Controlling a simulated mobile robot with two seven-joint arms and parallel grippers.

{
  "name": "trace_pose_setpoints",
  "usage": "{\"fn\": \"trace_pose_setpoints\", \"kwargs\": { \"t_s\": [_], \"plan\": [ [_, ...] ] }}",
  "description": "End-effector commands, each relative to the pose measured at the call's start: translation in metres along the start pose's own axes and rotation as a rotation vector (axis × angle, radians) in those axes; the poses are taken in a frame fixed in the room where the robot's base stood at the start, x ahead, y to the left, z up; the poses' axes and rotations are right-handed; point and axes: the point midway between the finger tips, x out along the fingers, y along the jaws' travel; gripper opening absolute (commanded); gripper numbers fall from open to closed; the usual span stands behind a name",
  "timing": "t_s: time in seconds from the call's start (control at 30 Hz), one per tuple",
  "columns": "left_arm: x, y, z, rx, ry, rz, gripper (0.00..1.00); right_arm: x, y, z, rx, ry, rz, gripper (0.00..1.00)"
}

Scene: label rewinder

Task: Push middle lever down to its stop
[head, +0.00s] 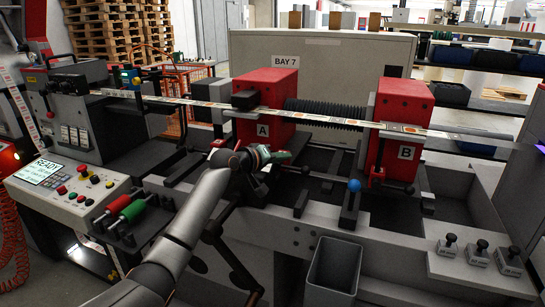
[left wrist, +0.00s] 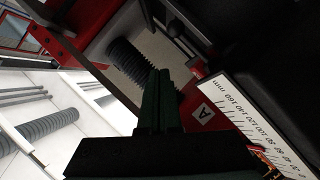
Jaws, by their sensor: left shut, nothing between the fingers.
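Several levers stand along the machine's front, and I cannot tell surely which is the middle one. My right gripper is not in view.
A printed label web (head: 330,121) crosses the machine in front of the ribbed bellows. A grey open bin (head: 331,266) is at the front. A control panel (head: 68,190) is at left. Several small black-knobbed weights (head: 478,250) stand at right. A white scale (left wrist: 262,118) shows near the fingers.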

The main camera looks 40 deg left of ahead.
Motion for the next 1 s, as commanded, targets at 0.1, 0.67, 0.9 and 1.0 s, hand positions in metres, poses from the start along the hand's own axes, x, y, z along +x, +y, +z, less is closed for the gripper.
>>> {"fn": "trace_pose_setpoints", "kwargs": {
  "t_s": [0.1,0.67,0.9,1.0],
  "plan": [
    [-0.017,0.001,0.000,0.003,0.001,-0.001,0.00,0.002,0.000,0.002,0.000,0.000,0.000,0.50],
    [-0.048,0.007,0.001,0.000,0.001,0.000,0.00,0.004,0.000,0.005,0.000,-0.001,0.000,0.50],
    [-0.047,0.007,0.001,0.000,0.001,0.000,0.00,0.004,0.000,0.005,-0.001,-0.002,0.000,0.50],
    [-0.047,0.007,0.001,0.000,0.001,0.000,0.00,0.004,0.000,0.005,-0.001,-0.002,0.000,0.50]
  ]
}}
